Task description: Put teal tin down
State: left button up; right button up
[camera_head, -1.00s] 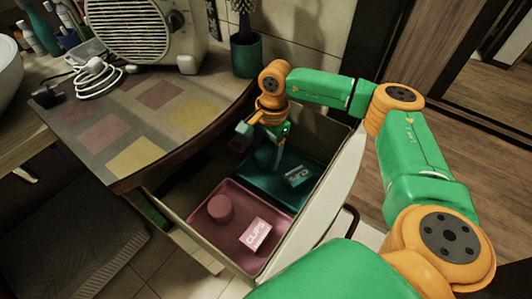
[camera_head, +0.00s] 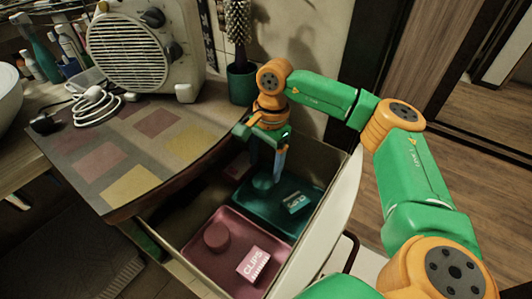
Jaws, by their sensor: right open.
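My right gripper (camera_head: 267,172) reaches down into the open drawer (camera_head: 338,190), over the teal tray (camera_head: 296,227). Its fingers point down and are apart. A dark teal round shape, which looks like the teal tin (camera_head: 263,182), sits low at the fingertips, over or on the back left part of the teal tray. The fingers partly hide it, and I cannot tell whether they touch it. My left gripper is not in view.
A teal box (camera_head: 296,202) lies in the same tray. The pink tray (camera_head: 207,279) in front holds a pink tin (camera_head: 217,236) and a pink clips box (camera_head: 253,265). A dark red box (camera_head: 238,167) lies behind. The tabletop (camera_head: 72,195) overhangs the drawer's left.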

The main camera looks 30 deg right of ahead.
aim_at(267, 177)
notch_tip(267, 177, up, 6)
jog(key=shift+d, duration=0.35)
